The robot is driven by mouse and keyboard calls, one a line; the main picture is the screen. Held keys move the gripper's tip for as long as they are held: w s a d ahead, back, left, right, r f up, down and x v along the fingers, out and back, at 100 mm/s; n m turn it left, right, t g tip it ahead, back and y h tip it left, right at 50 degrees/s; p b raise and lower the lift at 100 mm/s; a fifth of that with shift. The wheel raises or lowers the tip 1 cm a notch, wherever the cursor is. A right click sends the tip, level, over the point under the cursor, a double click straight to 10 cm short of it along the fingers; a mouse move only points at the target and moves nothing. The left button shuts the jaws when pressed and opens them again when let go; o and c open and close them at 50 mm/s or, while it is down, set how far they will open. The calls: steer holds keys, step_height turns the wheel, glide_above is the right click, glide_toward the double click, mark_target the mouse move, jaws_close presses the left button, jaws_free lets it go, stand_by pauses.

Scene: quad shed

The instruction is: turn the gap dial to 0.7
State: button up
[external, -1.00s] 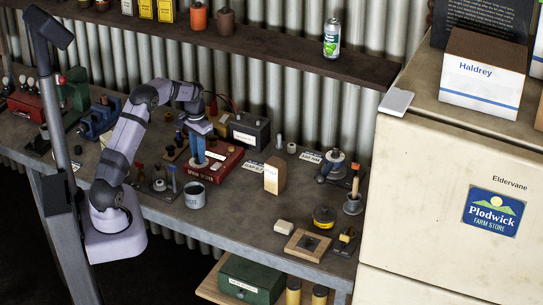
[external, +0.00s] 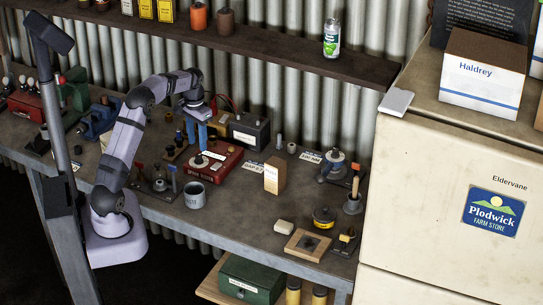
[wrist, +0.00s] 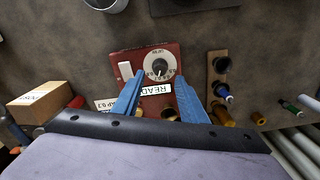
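The gap dial (wrist: 160,65) is a white scale disc with a dark knob on a red box (wrist: 125,57). Its small figures and exact setting are too small to read. In the external view the red box (external: 226,158) sits on the bench with the dial (external: 199,161) on top. My gripper (wrist: 158,80) has two blue fingers, spread apart with nothing between them. In the external view my gripper (external: 199,140) is above the dial, clear of it. A card (wrist: 106,104), partly hidden by a finger, reads "AP 0.7".
A black battery (external: 250,131) stands behind the box. A cardboard box (external: 274,176) is to its right, and a grey mug (external: 195,195) is in front.

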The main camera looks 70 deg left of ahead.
steer(key=shift+r, duration=0.95)
steer(key=shift+d, duration=0.2)
steer(key=d+m, duration=0.3)
steer(key=d, duration=1.9)
steer(key=s+d+f+m, duration=0.1)
steer(key=s+d+f, duration=0.1)
steer(key=s+d, duration=0.4)
steer(key=s+d+f+m, duration=0.1)
steer(key=s+d+f, duration=0.2)
steer(key=s+d, duration=0.4)
steer(key=shift+s+d+f+m, duration=0.15)
steer(key=shift+s+d+m, duration=0.15)
steer(key=shift+d, duration=0.35)
